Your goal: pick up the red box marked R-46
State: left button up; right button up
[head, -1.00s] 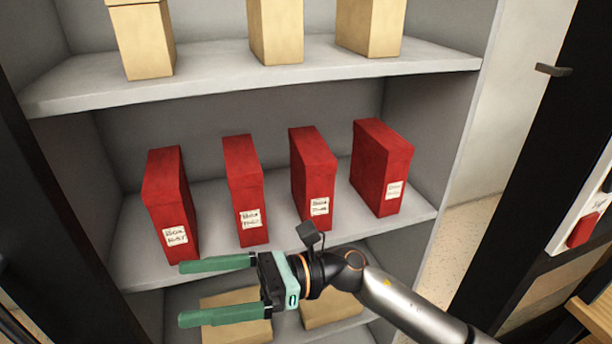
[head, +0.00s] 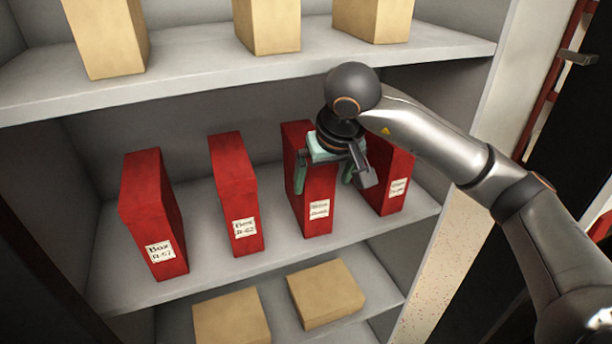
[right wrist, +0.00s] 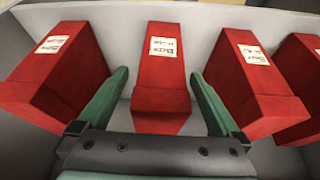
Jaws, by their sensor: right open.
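Four red boxes stand upright in a row on the middle shelf. The label of the third box (head: 318,215) and that of the rightmost box (head: 396,178) are too small to read surely, so I cannot confirm R-46. My right gripper (head: 324,180) is open and points down over the third box, one finger on each side. In the right wrist view this box (right wrist: 161,75) sits between the open fingers (right wrist: 158,100); contact is not clear. My left gripper is out of view.
The grey middle shelf (head: 215,272) has narrow gaps between the boxes. Tan boxes stand on the upper shelf (head: 200,78) above, and tan boxes (head: 325,293) lie on the shelf below. Neighbouring red boxes are close to both fingers.

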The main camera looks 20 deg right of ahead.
aim_at(317, 189)
jog(key=x, duration=0.2)
jog(key=p+x, duration=0.1)
jog(key=x, duration=0.2)
jog(key=shift+w+a, duration=0.1)
jog(key=shift+w, duration=0.2)
jog(key=shift+c, duration=0.2)
jog(key=shift+r, duration=0.1)
grip_shut()
